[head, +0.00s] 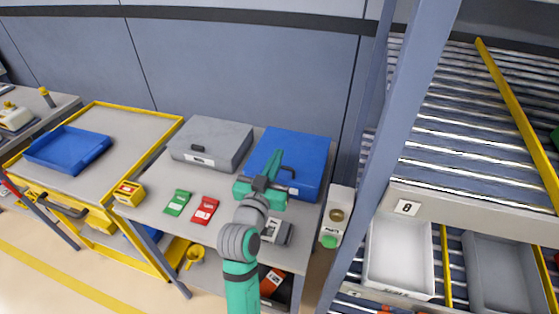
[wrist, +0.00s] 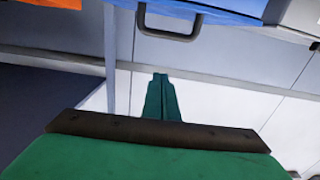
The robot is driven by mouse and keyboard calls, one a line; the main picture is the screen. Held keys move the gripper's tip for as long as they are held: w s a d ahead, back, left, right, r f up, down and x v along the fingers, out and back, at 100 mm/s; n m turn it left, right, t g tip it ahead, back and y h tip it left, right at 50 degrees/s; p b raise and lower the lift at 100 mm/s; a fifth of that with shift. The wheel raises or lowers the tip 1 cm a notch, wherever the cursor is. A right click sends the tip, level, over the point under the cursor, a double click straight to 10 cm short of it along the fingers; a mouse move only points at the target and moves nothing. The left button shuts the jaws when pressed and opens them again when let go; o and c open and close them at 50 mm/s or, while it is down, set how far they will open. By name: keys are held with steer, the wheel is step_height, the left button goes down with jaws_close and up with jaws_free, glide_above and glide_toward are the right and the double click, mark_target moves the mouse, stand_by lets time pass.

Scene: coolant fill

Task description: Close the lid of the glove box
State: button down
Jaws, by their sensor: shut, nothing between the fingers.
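Two closed-looking boxes stand side by side on the workbench: a grey box (head: 212,142) with a dark handle and a white label, and a blue box (head: 302,150) with a dark handle (head: 288,172). I cannot read which one is the glove box. My green gripper (head: 277,153) is shut and empty, over the front part of the blue box in the head view and hiding some of it. In the wrist view its fingertips (wrist: 161,76) are together, apart from a dark handle (wrist: 170,24) on a blue surface (wrist: 215,6) at the top edge.
A green packet (head: 177,203), a red packet (head: 205,210) and a small grey device (head: 276,231) lie on the bench front. A yellow-edged table with a blue tray (head: 67,148) is at left. A grey-blue post (head: 392,130) and roller rack stand close at right.

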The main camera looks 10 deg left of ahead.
steer(key=s+a+f, duration=0.1)
steer(key=s+f, duration=0.3)
steer(key=s, duration=0.3)
steer(key=shift+s+a+f, duration=0.35)
steer(key=shift+s+a, duration=0.05)
